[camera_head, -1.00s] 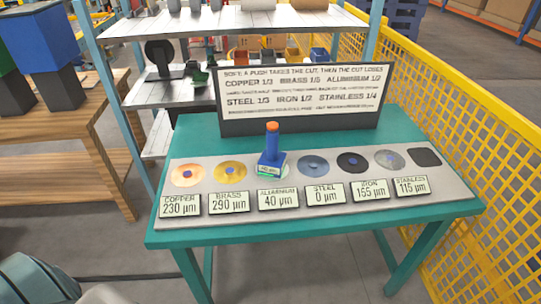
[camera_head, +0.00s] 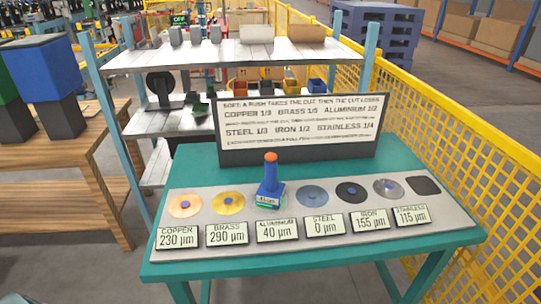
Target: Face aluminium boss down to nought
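A blue tool (camera_head: 269,184) with an orange top stands upright at the aluminium place on a grey plate (camera_head: 300,205), hiding the aluminium boss beneath it. Its small green front display is too blurred to read. The aluminium label (camera_head: 277,231) reads 40 µm. The copper disc (camera_head: 185,205) and brass disc (camera_head: 228,203) lie to its left. The steel disc (camera_head: 312,196), iron disc (camera_head: 352,192) and stainless disc (camera_head: 388,189) lie to its right. Their labels read copper 230, brass 290, steel 0, iron 155 and stainless 115 µm. Neither gripper is in view.
A sign board (camera_head: 297,128) stands behind the plate on the teal table (camera_head: 460,237); it lists aluminium 1/2. A dark square pad (camera_head: 423,185) lies at the plate's right end. A yellow mesh fence (camera_head: 480,160) runs along the right, shelves (camera_head: 240,55) stand behind.

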